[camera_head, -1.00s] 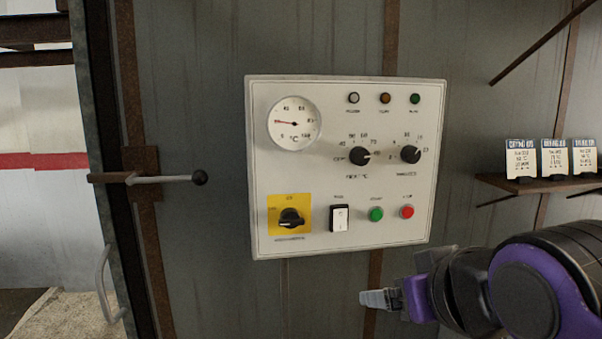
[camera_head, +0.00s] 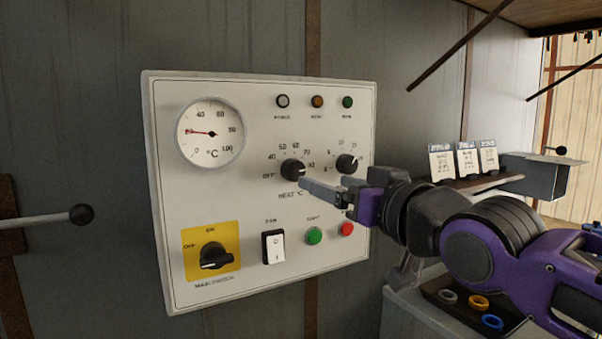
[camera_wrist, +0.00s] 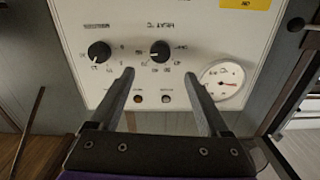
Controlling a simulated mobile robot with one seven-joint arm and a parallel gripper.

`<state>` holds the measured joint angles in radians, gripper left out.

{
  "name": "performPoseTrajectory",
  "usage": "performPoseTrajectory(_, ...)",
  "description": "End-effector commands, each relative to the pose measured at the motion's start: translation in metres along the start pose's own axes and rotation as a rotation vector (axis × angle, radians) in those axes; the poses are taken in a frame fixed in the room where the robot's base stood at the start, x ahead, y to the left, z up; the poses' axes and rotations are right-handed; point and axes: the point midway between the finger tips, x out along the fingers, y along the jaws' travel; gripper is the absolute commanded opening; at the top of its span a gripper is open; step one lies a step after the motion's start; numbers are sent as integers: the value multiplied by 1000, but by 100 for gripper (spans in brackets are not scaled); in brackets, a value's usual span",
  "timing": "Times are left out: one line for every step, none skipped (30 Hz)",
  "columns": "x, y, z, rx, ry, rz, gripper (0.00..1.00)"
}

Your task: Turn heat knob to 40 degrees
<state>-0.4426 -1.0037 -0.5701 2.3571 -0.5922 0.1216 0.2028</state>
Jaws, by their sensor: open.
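The heat knob (camera_head: 293,170) is a black round dial on the white control panel (camera_head: 262,92), with OFF at its left and numbers arching over it. Its light mark appears to point right, away from the 40 at upper left. The knob also shows in the wrist view (camera_wrist: 160,51), where the panel appears upside down. My gripper (camera_head: 308,187) is open and empty, its fingers reaching toward the panel just below and right of the knob in the head view. In the wrist view the two fingertips (camera_wrist: 160,76) are spread on either side of the knob's line, with no clear contact.
A second black knob (camera_head: 347,164) sits close to the right. A round gauge (camera_head: 211,133), indicator lamps, a white rocker switch (camera_head: 273,247), green (camera_head: 314,236) and red (camera_head: 347,229) buttons and a yellow-backed switch (camera_head: 212,256) surround it. A shelf with cards (camera_head: 467,160) stands right.

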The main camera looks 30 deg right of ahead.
Motion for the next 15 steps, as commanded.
performPoseTrajectory(9, -1, 2, -3, -6, -1, 80)
performPoseTrajectory(14, -1, 2, -3, -6, -1, 80)
performPoseTrajectory(20, -1, 2, -2, -6, -1, 80)
performPoseTrajectory(25, -1, 2, -2, -6, -1, 80)
performPoseTrajectory(30, -1, 1, -2, -5, -1, 80)
performPoseTrajectory(36, -1, 2, -2, -5, 0, 80)
performPoseTrajectory(41, -1, 2, -2, -5, -1, 80)
performPoseTrajectory(46, -1, 2, -2, -6, -1, 80)
performPoseTrajectory(52, -1, 2, -2, -5, -2, 80)
performPoseTrajectory(56, -1, 2, -2, -5, -1, 80)
performPoseTrajectory(61, -1, 2, -1, -6, -1, 80)
performPoseTrajectory(66, -1, 2, -1, -5, -1, 80)
performPoseTrajectory(70, -1, 2, -2, -5, -1, 80)
performPoseTrajectory(74, -1, 2, -2, -5, -2, 80)
performPoseTrajectory(79, -1, 1, -2, -4, -2, 80)
